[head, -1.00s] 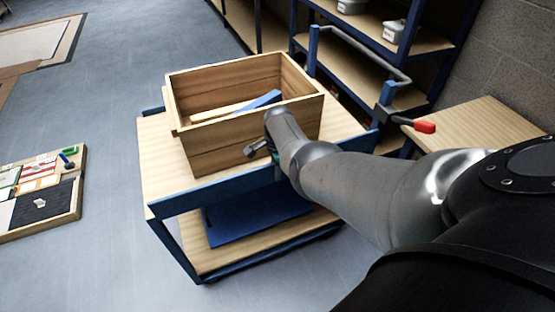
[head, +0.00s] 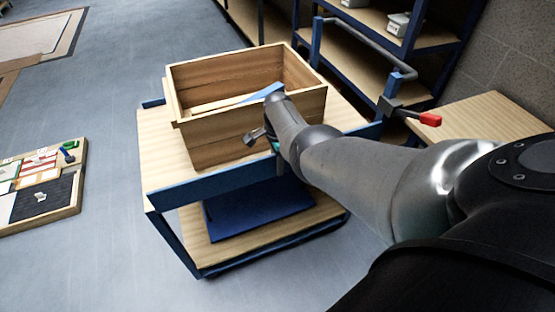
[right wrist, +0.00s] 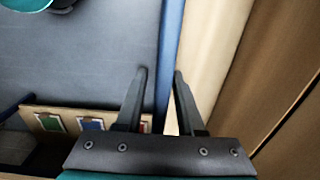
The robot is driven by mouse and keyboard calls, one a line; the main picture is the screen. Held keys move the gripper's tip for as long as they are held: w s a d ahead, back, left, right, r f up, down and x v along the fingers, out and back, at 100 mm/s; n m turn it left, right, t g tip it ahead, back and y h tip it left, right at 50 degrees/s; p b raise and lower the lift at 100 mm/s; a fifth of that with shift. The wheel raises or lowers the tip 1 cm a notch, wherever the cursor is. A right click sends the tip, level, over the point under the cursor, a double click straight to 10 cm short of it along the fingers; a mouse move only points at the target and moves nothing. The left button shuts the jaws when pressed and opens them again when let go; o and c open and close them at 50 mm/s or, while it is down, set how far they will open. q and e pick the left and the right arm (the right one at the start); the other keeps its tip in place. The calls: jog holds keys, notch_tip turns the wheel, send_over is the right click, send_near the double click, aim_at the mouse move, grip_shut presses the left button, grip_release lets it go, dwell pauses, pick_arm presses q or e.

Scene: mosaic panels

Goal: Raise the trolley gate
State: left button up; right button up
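The trolley (head: 160,155) stands on the floor with a wooden top and a blue frame. A long blue panel (head: 225,182), which I take for the gate, runs along its near edge and sits low. My right gripper (head: 258,138) is at this edge, close to the near wall of the wooden crate, mostly hidden by my forearm. In the right wrist view the fingers of my right gripper (right wrist: 161,75) are apart, with the blue panel's edge (right wrist: 171,45) running between them. I cannot tell whether they touch it. My left gripper is not in view.
An open wooden crate (head: 215,142) stands on the trolley top, with blue and pale strips inside. A red-tipped lever (head: 430,119) is at the trolley's handle (head: 375,52). A wooden table (head: 480,121) and shelves (head: 360,75) are at right. Floor at left is clear around a mosaic board (head: 65,205).

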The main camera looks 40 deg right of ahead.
jog(key=shift+o, duration=0.3)
jog(key=shift+d+r, duration=0.1)
jog(key=shift+r, duration=0.25)
notch_tip(320, 180, up, 13)
jog(key=p, duration=0.8)
jog(key=shift+s+r, duration=0.1)
jog(key=shift+r, duration=0.7)
